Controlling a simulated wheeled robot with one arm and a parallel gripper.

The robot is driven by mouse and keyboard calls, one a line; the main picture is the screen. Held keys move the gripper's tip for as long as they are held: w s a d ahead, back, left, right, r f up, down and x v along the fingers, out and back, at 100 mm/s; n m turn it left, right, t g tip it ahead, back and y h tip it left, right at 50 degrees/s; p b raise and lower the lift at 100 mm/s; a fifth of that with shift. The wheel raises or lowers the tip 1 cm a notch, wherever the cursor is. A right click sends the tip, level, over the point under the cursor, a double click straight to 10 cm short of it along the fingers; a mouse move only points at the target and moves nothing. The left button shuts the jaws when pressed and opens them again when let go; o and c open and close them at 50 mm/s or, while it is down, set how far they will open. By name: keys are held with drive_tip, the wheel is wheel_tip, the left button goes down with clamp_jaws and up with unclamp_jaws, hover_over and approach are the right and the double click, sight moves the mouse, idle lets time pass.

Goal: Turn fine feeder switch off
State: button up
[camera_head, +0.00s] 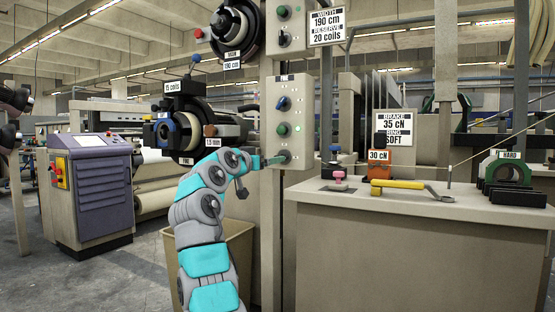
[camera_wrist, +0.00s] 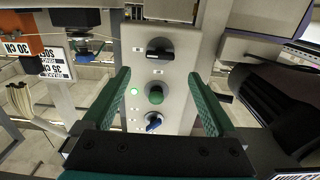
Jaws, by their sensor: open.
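The grey control panel labelled "FINE" (camera_head: 290,171) stands upright on a post and carries a blue knob (camera_head: 283,104), a green knob (camera_head: 283,130) and a dark lower knob (camera_head: 283,156). In the wrist view the panel is upside down: the black knob (camera_wrist: 158,51) is uppermost with its handle about level, then the green knob (camera_wrist: 155,94), then the blue knob (camera_wrist: 153,122), tilted. A small green lamp (camera_wrist: 134,91) is lit. My gripper (camera_wrist: 160,75) is open and empty, its fingers either side of the knob column. In the head view my gripper (camera_head: 268,161) reaches the lower knob; contact is unclear.
The feeder (camera_head: 210,128) is left of the panel, with another panel (camera_head: 285,27) above. A workbench (camera_head: 420,250) at the right holds a yellow-handled wrench (camera_head: 400,185), an orange block (camera_head: 379,169) and a green clamp (camera_head: 507,172). A bin (camera_head: 240,240) stands behind my arm.

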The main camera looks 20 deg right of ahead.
drive_tip(key=p+x, duration=0.3)
drive_tip(key=x, duration=0.4)
idle(0.3)
drive_tip(key=c, duration=1.4)
